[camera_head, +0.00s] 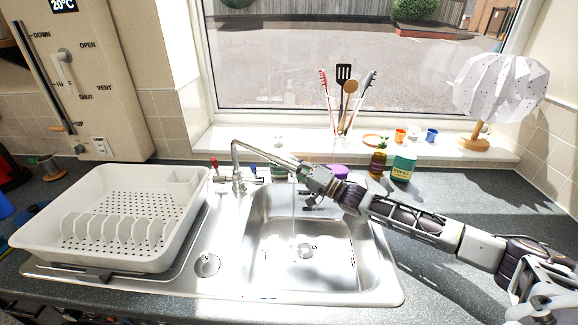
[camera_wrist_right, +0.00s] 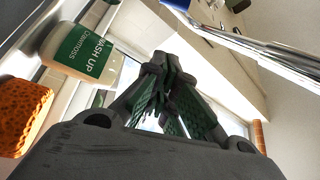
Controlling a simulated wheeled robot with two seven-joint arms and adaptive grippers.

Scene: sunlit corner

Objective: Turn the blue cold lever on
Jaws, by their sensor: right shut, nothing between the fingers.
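The chrome tap (camera_head: 236,180) stands behind the sink, with a red-tipped lever (camera_head: 214,163) on its left. A blue piece (camera_wrist_right: 177,4), likely the cold lever's tip, shows at the top edge of the right wrist view, beside chrome tap parts (camera_wrist_right: 260,48). My right gripper (camera_head: 304,170) reaches in from the right over the back of the sink, close to the spout. In the wrist view its fingers (camera_wrist_right: 172,75) are together and empty, apart from the blue piece. My left gripper is out of view.
The sink basin (camera_head: 265,262) lies below my right arm; a thin vertical streak like water shows in it. A white dish rack (camera_head: 38,222) fills the left. The windowsill (camera_head: 225,138) holds utensils.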

